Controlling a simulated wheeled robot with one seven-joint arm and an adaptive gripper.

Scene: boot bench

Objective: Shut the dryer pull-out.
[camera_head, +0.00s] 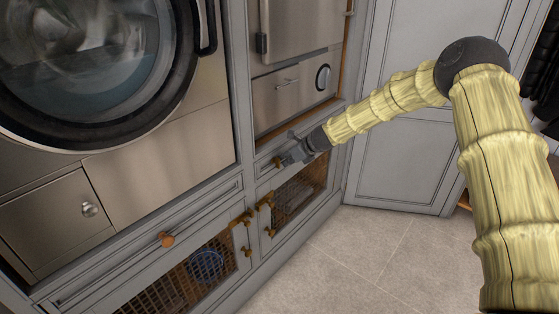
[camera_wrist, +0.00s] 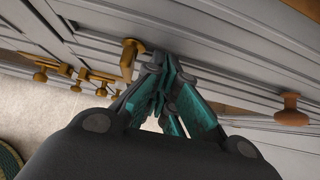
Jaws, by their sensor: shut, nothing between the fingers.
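The dryer pull-out is not labelled in view, and I cannot tell for sure which front it is. A narrow front with an orange-brown knob (camera_head: 167,240) lies under the round-door machine (camera_head: 85,60). My gripper (camera_head: 285,158) is shut and empty at the narrow front (camera_head: 262,187) of the right cabinet. In the wrist view the closed fingertips (camera_wrist: 170,66) are close to a grey panel, just right of a brass knob (camera_wrist: 130,58). Contact is unclear. The orange-brown knob also shows at the right of that view (camera_wrist: 290,110). Both narrow fronts look nearly flush; any small gap is unclear.
Mesh-fronted doors (camera_head: 300,193) with brass handles (camera_head: 265,200) sit below the narrow fronts. A steel appliance (camera_head: 292,92) is in the niche above my gripper. A tall grey door (camera_head: 405,160) stands to the right. The tiled floor (camera_head: 350,250) in front is clear.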

